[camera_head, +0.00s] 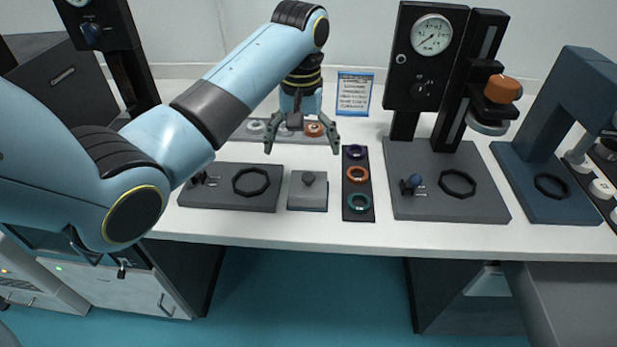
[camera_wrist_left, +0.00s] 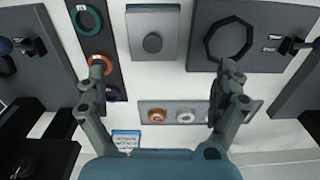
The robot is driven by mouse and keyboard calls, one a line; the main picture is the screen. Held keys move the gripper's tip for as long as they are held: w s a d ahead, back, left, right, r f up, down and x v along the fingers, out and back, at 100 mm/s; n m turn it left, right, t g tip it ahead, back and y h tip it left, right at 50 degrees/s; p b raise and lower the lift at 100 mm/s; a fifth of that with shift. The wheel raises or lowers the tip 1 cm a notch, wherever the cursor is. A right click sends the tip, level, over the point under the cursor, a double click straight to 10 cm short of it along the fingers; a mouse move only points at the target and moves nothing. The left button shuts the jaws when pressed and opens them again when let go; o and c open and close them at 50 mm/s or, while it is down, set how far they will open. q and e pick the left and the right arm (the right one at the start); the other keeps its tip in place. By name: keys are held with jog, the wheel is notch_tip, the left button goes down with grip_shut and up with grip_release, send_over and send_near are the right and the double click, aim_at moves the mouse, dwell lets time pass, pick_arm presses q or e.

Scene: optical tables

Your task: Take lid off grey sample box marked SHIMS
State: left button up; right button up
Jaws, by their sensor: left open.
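The grey sample box (camera_head: 308,190) stands on the white table, with its lid (camera_head: 309,180) on and a round dark knob on top. No SHIMS marking can be read. The box also shows in the left wrist view (camera_wrist_left: 152,36), at the top middle. My left gripper (camera_head: 302,150) is open and empty, above the table behind the box in the head view. Its two fingers also show in the left wrist view (camera_wrist_left: 160,95), spread wide and apart from the box. My right gripper is not in view.
Right of the box lies a dark tray (camera_head: 358,215) with several coloured rings. Left of it is a grey plate (camera_head: 230,201) with a black octagonal ring. A grey ring tray (camera_head: 247,133) lies behind. A dial stand (camera_head: 440,200) and a blue stand (camera_head: 550,207) are at right.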

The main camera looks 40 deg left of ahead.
pick_arm(q)
jog(key=shift+w+r+n, duration=0.3)
jog(key=shift+w+r, duration=0.35)
jog(key=shift+w, duration=0.05)
send_over(308, 175)
jog(key=f, duration=0.4)
jog(key=shift+w+a+f, duration=0.3)
jog(key=shift+a, duration=0.1)
jog(key=f, duration=0.4)
jog(key=shift+s+d+f+p, duration=0.15)
jog(key=shift+s+d+p, duration=0.05)
jog(key=shift+d+p, duration=0.2)
jog(key=shift+f, duration=0.5)
jog(key=c, duration=1.1)
jog(key=shift+s, duration=0.15)
grip_shut()
jog(key=shift+f, duration=0.1)
